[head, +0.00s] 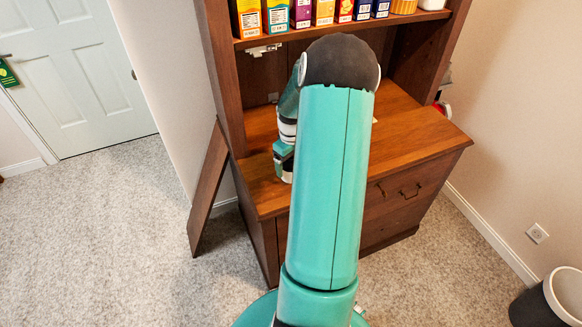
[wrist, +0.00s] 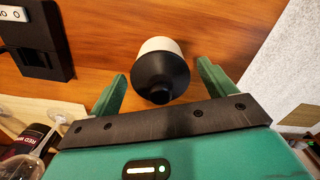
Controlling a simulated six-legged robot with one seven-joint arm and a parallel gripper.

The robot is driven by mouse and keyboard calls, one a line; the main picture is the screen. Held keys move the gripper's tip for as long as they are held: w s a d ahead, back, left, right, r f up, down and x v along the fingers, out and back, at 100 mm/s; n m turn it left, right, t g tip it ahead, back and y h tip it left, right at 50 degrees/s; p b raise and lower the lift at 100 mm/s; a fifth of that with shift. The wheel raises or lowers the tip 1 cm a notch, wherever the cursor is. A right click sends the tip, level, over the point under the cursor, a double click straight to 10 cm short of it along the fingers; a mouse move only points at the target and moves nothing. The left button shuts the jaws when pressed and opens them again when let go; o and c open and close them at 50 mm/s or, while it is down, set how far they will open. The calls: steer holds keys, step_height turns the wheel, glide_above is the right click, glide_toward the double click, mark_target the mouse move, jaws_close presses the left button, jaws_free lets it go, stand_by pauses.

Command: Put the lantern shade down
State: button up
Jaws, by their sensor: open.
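What looks like the lantern shade, a white body with a black conical top and knob (wrist: 160,76), is on the brown wood surface in the wrist view. My gripper (wrist: 162,72) is open, with one green finger on each side of the shade. Gaps show between the shade and both fingers, so it looks untouched. In the head view my arm covers the middle of the hutch, and neither the shade nor the fingertips can be made out there.
The wooden hutch (head: 415,130) has a bare counter at right and a shelf of several cereal boxes (head: 300,12) above. A black device (wrist: 35,40) and a bottle (wrist: 30,145) lie left in the wrist view. A brown panel (head: 208,185) leans left; a bin (head: 548,300) stands right.

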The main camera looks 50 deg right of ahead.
step_height(320, 180, up, 10)
steer(key=shift+f, duration=0.15)
steer(key=w+a+r+t+h, duration=0.1)
steer(key=w+a+r, duration=0.1)
steer(key=a+r, duration=0.6)
steer(key=w+a+r+t+h, duration=0.15)
steer(key=a+r, duration=0.35)
steer(key=a, duration=0.8)
steer(key=s+a+r+t, duration=0.1)
steer(key=s+a, duration=0.2)
steer(key=a, duration=0.3)
steer(key=s+a+r+n+t+y, duration=0.1)
steer(key=s+a+r, duration=0.1)
steer(key=s+a, duration=0.2)
steer(key=s+a+r+t+y, duration=0.1)
steer(key=s+a, duration=0.3)
steer(key=a, duration=0.6)
steer(key=shift+a+r+n, duration=0.2)
steer(key=shift+r+n, duration=0.1)
steer(key=shift+r, duration=0.3)
steer(key=shift+y, duration=0.25)
steer(key=c, duration=0.9)
steer(key=shift+d, duration=0.15)
steer(key=shift+c, duration=0.6)
